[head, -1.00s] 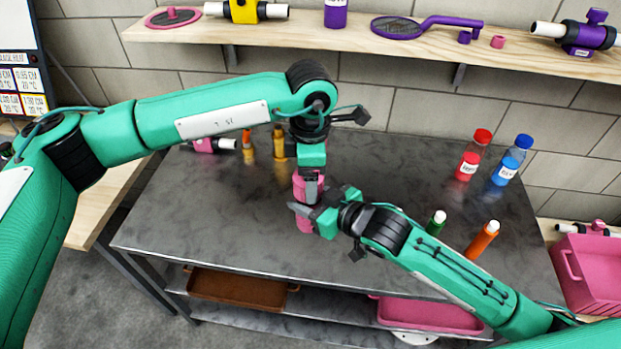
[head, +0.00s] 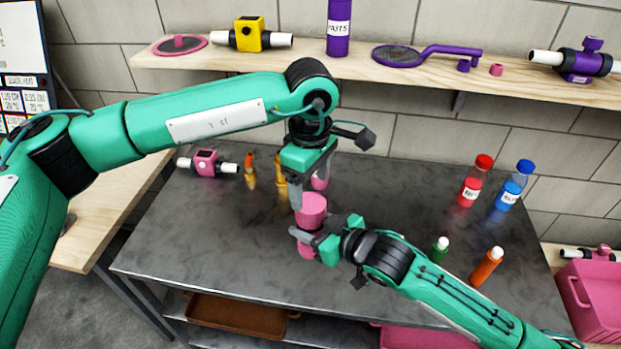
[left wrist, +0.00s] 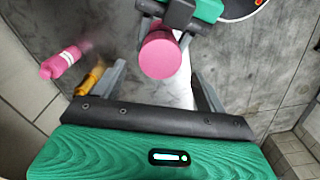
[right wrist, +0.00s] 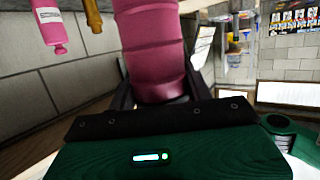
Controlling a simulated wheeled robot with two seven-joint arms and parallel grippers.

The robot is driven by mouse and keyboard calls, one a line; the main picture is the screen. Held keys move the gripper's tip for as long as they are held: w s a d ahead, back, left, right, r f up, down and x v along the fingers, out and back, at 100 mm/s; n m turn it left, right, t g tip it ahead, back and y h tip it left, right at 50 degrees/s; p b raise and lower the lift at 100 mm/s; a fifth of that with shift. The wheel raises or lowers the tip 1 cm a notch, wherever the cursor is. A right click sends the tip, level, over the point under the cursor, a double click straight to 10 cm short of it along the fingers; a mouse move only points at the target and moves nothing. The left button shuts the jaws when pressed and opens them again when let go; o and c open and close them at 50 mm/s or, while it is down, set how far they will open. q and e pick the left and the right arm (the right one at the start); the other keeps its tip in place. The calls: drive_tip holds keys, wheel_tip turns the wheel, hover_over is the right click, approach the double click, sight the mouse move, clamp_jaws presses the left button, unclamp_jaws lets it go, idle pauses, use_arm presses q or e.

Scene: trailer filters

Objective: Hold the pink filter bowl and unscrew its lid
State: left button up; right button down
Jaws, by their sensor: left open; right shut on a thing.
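My right gripper (head: 303,237) is shut around the bowl from the right side. The banded pink body fills the upper middle of the right wrist view (right wrist: 150,45). My left gripper (head: 310,190) points down just above the lid, open, with its fingers apart. In the left wrist view the round pink top (left wrist: 160,55) shows beyond and between the two fingers. Whether the lid has turned cannot be told.
A pink bottle (head: 320,179) stands behind my left gripper, with orange-brown bottles and a pink valve piece (head: 206,163) to its left. Green (head: 440,248) and orange (head: 487,266) bottles stand close to my right arm. Red (head: 475,182) and blue (head: 514,187) bottles stand further back.

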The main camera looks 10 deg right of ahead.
sight(310, 203)
use_arm(q)
wheel_tip(310, 203, down, 7)
drive_tip(key=shift+f, duration=0.2)
idle(0.3)
drive_tip(key=c, duration=1)
drive_tip(key=n, duration=0.6)
drive_tip(key=shift+r, duration=0.1)
drive_tip(key=shift+r, duration=0.1)
drive_tip(key=shift+r, duration=1)
